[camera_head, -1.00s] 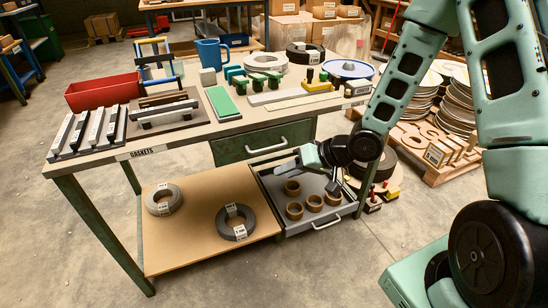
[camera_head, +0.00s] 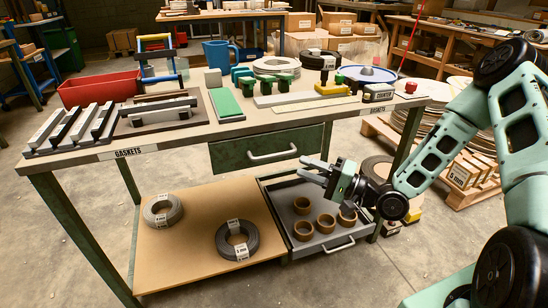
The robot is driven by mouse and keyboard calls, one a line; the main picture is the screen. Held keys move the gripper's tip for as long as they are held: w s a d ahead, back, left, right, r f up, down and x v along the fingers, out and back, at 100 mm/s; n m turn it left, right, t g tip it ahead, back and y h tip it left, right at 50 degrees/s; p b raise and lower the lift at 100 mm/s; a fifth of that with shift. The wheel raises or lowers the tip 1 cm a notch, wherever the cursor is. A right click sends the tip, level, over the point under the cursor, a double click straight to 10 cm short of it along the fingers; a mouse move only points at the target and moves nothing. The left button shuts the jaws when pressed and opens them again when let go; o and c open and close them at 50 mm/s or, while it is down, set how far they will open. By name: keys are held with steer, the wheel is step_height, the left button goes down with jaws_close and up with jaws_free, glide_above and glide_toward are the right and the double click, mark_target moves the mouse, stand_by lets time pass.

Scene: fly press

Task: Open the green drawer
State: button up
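The green drawer (camera_head: 227,156) sits shut under the table top, its front flush with the frame. Its light bar handle (camera_head: 273,154) runs across the middle of the front. My gripper (camera_head: 308,169) is just right of and a little below the handle, pointing left, apart from it as far as I can see. Its two fingers show a gap between them, with nothing held. My gripper covers part of the view below the drawer's right end.
A grey lower drawer (camera_head: 294,237) stands pulled out below, holding several brown rings. The lower shelf (camera_head: 185,255) bears two grey ring coils. The table top (camera_head: 215,130) is crowded with bars, green-knobbed parts and a red bin (camera_head: 112,90). Stacked discs (camera_head: 425,120) stand at right.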

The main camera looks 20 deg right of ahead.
mark_target(274, 156)
steer(key=b+x, duration=0.1)
steer(key=x, duration=0.8)
steer(key=shift+w+a, duration=0.25)
steer(key=shift+a, duration=0.1)
jaws_close()
